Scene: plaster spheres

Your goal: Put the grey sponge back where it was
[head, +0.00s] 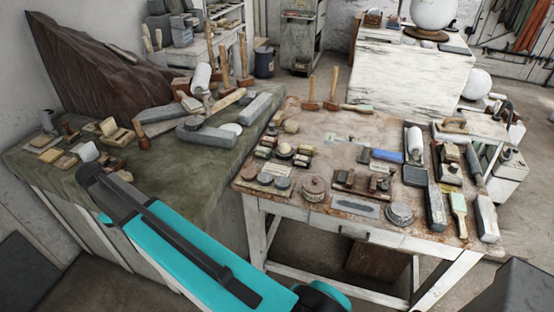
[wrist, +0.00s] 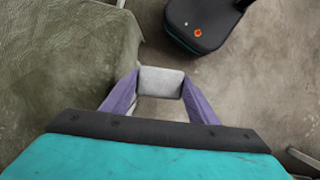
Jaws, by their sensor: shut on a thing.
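My gripper (wrist: 161,84) shows in the wrist view, its two purple fingers shut on a pale grey block, the grey sponge (wrist: 161,76). The sponge is held between the fingertips, with the floor and the edge of a green cloth-covered table (wrist: 60,70) below and beside it. In the head view my teal arm crosses in front of this green table (head: 190,190); the gripper and the held sponge do not show there. The place where the sponge was cannot be told from these frames.
The green table bears blocks, mallets and grey stone pieces (head: 210,135). My base shows at the top of the wrist view.

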